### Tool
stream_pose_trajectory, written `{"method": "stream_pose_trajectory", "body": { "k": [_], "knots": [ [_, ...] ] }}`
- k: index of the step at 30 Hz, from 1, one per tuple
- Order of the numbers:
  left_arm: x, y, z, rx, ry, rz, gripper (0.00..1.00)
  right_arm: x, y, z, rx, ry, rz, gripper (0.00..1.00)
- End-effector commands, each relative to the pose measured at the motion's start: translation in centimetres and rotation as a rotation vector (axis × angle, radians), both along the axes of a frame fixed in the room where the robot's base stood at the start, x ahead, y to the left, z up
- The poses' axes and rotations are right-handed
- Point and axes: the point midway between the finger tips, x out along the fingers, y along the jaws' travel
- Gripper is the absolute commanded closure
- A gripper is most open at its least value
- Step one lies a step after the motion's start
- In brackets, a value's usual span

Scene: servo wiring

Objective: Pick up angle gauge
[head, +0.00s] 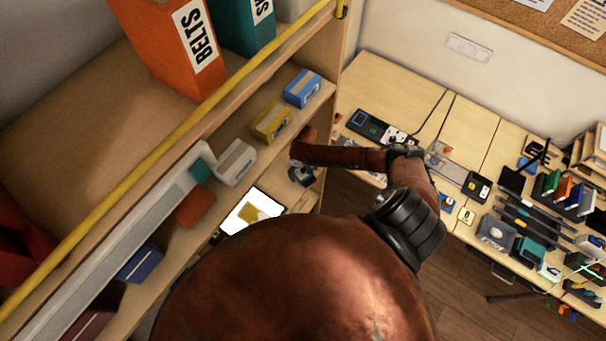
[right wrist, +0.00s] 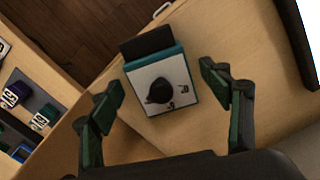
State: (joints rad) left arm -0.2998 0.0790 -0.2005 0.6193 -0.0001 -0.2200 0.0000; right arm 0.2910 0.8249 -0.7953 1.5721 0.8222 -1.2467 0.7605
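In the right wrist view, a small box-shaped device (right wrist: 163,85) with teal sides, a white face, a dark round knob and a black part at one end lies on a light wooden surface (right wrist: 225,130). It looks like the angle gauge, but I cannot read a label. My right gripper (right wrist: 162,82) is open, its green and black fingers apart on either side of the device's near part in the picture. I see no contact. In the head view the right gripper (head: 301,173) is small and partly hidden by my arm, near the shelf's right end. The left gripper is out of view.
A yellow rail (head: 200,112) runs along the upper shelf edge. A crowded desk (head: 375,88) stands at right.

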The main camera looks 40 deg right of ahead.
Motion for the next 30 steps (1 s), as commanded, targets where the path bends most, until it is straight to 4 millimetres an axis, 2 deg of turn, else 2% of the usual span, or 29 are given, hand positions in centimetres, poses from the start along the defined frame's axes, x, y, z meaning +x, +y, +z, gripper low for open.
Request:
{"method": "stream_pose_trajectory", "body": {
  "k": [2, 18, 26, 30],
  "knots": [
    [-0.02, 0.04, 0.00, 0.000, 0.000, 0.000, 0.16, -0.01, -0.01, 0.01, 0.000, 0.000, 0.000, 0.36],
    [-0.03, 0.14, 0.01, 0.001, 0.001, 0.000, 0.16, -0.02, -0.03, 0.03, 0.000, 0.000, 0.000, 0.73],
    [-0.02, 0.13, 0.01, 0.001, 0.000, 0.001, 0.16, -0.01, -0.03, 0.14, 0.000, 0.000, 0.000, 0.73],
    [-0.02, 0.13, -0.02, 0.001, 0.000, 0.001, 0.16, 0.02, 0.01, 0.93, 0.001, 0.000, 0.001, 0.73]
  ]
}}
